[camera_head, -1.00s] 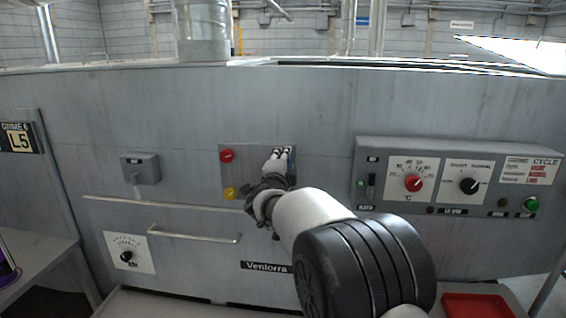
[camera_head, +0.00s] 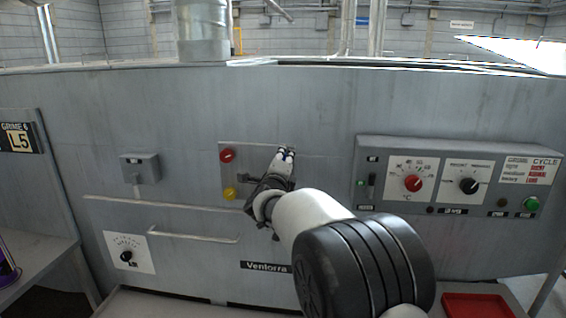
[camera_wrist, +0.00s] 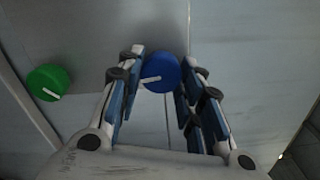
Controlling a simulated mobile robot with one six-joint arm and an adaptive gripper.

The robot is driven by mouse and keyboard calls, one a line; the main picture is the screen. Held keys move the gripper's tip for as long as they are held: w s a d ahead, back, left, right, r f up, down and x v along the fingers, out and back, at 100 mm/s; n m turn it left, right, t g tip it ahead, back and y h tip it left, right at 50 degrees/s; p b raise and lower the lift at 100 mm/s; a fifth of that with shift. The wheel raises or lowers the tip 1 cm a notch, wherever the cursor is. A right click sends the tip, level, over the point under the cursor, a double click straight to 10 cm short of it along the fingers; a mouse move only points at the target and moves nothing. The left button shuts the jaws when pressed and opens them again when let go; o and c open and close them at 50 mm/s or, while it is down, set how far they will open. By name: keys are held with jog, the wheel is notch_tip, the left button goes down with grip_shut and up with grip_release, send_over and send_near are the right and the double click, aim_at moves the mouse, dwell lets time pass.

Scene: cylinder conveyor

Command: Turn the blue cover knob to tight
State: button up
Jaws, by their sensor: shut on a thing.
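The blue cover knob (camera_wrist: 161,74) is a round blue disc with a white pointer line, seen in the wrist view between my fingertips. Its pointer lies nearly level in that picture, toward the left and slightly down. My gripper (camera_wrist: 158,80) has a finger on either side of the knob and is shut on it. In the head view my gripper (camera_head: 284,156) is at the upper right of the grey knob plate (camera_head: 245,158). There only a small bit of blue shows between the fingers, and the rest of the knob is hidden.
A green knob (camera_wrist: 48,82) sits left of my gripper in the wrist view. On the plate's left side are a red knob (camera_head: 227,155) and a yellow knob (camera_head: 230,193). A long handle (camera_head: 195,237) sticks out below. A control box (camera_head: 458,180) stands out at right.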

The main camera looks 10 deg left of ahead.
jog(key=o, duration=1.1)
jog(key=shift+c, duration=0.2)
jog(key=shift+s, duration=0.15)
jog(key=s, duration=1.1)
jog(key=shift+s+a, duration=0.2)
jog(key=shift+s, duration=0.2)
